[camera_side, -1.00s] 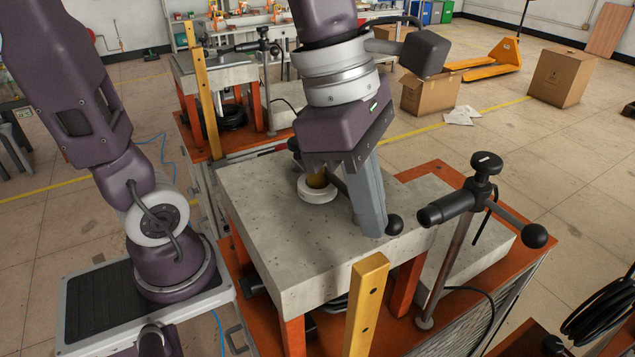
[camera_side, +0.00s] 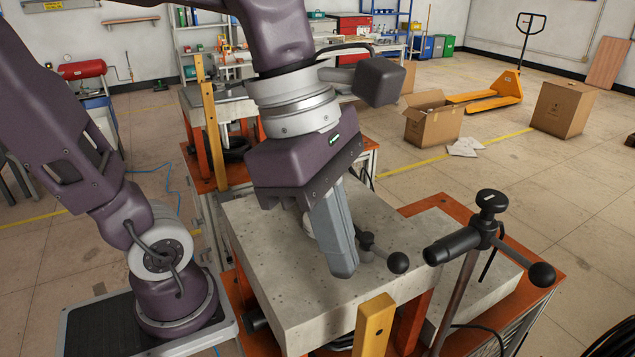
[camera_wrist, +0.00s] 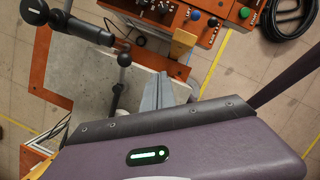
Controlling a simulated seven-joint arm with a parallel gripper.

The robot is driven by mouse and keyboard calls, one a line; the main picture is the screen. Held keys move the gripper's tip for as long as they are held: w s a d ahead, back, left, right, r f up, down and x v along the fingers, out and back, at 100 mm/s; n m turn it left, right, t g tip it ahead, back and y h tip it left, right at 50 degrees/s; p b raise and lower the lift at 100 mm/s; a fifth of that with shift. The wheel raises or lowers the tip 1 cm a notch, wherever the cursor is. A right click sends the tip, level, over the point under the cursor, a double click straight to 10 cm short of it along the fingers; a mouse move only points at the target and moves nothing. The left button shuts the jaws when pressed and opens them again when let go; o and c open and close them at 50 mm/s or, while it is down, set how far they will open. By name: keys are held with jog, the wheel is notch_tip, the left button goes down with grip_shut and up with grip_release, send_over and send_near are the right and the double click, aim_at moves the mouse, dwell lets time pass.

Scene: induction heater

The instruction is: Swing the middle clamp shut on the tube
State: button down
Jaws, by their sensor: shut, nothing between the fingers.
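My gripper (camera_side: 343,268) is shut and empty, pointing down over the concrete block. Its grey fingers also show in the wrist view (camera_wrist: 158,92). Just right of the fingers is a dark lever with a black ball end (camera_side: 398,263), apparently part of the middle clamp. The lever also shows in the wrist view (camera_wrist: 124,62), left of the fingers. A gap shows between ball and fingers. Most of this clamp is behind my gripper. A sliver of a pale ring (camera_side: 308,225) shows behind the fingers. The tube is hidden, so I cannot tell whether the clamp is around it.
Another black clamp (camera_side: 488,205) on a metal post stands at the right, with its own ball lever (camera_side: 542,275). A yellow upright (camera_side: 375,325) stands at the block's front edge. The concrete block (camera_side: 275,300) has clear surface left of my fingers.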

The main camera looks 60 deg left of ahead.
notch_tip(320, 180, up, 9)
jog(key=s, duration=0.2)
jog(key=shift+s+a, duration=0.2)
jog(key=shift+f, duration=0.1)
dwell(0.5)
jog(key=a+f+m+t+y, duration=0.1)
jog(key=a+f+m, duration=0.2)
jog(key=m, duration=0.5)
jog(key=a+f+m+t+y, duration=0.1)
jog(key=a+f+m, duration=0.3)
jog(key=a+m, duration=0.2)
jog(key=a+f+m+t, duration=0.1)
jog(key=a+f+m, duration=0.3)
jog(key=m, duration=0.5)
jog(key=shift+a+f+m+t+y, duration=0.1)
jog(key=shift+a+m+t+y, duration=0.1)
jog(key=shift+m+t+y, duration=0.15)
jog(key=shift+a+f+m, duration=0.2)
jog(key=shift+f+m, duration=0.05)
jog(key=shift+m, duration=0.3)
jog(key=c, duration=2.1)
grip_release()
